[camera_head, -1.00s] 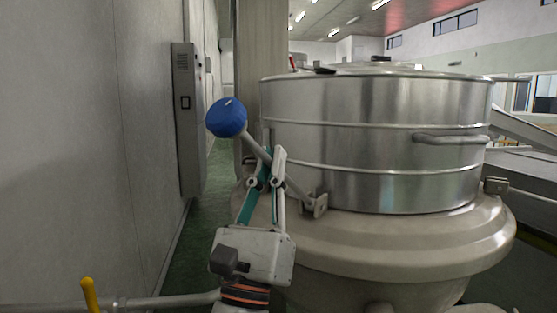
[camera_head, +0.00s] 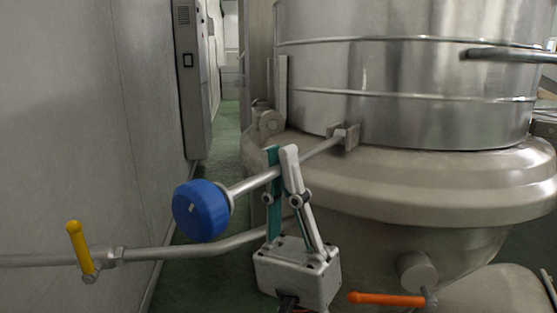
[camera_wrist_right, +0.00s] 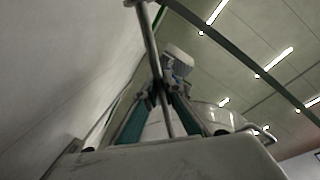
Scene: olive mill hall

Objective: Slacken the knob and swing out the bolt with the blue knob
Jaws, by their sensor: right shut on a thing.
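The blue knob (camera_head: 202,211) sits on the outer end of the swing bolt (camera_head: 322,148), left of my right gripper in the head view. The bolt runs up to the right from the knob to a bracket (camera_head: 349,136) on the rim of the beige base. It leans outward from the steel drum, tipped a little below level at the knob end. My right gripper (camera_head: 281,158) is shut on the bolt's shaft between knob and bracket. In the right wrist view the shaft (camera_wrist_right: 152,55) passes between the fingers. My left gripper is not in view.
The steel drum (camera_head: 400,70) stands on the beige base (camera_head: 440,185). A pipe with a yellow-handled valve (camera_head: 77,245) runs low at the left. An orange handle (camera_head: 387,299) is below the base. A grey wall and wall cabinet (camera_head: 190,80) bound the left side.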

